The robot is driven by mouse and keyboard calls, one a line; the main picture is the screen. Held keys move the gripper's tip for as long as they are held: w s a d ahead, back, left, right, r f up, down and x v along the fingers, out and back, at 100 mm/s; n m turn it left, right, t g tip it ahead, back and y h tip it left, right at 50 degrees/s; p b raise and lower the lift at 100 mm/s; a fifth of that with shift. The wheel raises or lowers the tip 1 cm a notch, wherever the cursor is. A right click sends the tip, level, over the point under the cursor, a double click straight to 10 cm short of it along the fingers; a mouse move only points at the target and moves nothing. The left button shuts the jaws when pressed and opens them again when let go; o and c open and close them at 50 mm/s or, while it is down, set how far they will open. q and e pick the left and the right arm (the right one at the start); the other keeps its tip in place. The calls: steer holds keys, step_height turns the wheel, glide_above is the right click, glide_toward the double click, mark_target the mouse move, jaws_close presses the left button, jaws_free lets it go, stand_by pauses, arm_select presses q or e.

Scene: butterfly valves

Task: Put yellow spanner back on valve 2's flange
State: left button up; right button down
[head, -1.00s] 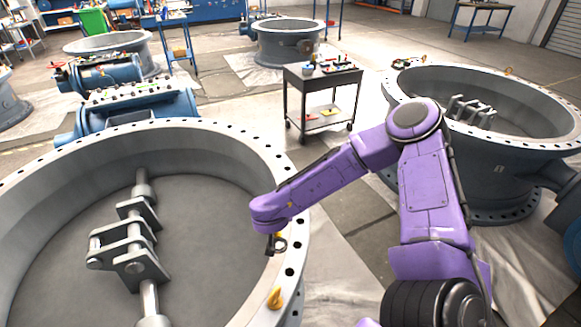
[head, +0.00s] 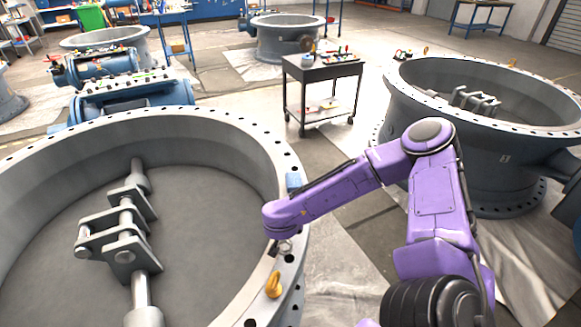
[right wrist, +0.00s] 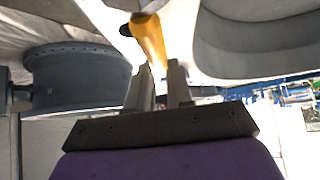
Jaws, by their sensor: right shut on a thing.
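In the right wrist view a yellow spanner (right wrist: 152,42) with a dark end stands between the two grey fingers of my right gripper (right wrist: 162,86), which is shut on it. I cannot tell whether the spanner touches the flange. Another large valve (head: 505,180) stands at the right, with a mark too small to read. I cannot tell which valve is valve 2. My left gripper is not in view.
A small blue object (head: 293,182) sits on the same rim. A dark tool cart (head: 322,70) stands between the two valves. Floor around the cart is partly clear.

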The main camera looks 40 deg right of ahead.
step_height(320, 180, down, 2)
steer(key=shift+f, duration=0.25)
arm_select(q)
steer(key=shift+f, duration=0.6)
arm_select(e)
steer(key=c, duration=0.9)
jaws_free()
steer(key=shift+c, duration=0.2)
steer(key=shift+r, duration=0.1)
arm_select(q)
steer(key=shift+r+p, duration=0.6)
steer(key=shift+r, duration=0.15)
arm_select(e)
steer(key=v, duration=1)
steer(key=shift+a, duration=0.25)
steer(key=shift+s+r, duration=0.1)
steer(key=shift+s, duration=0.05)
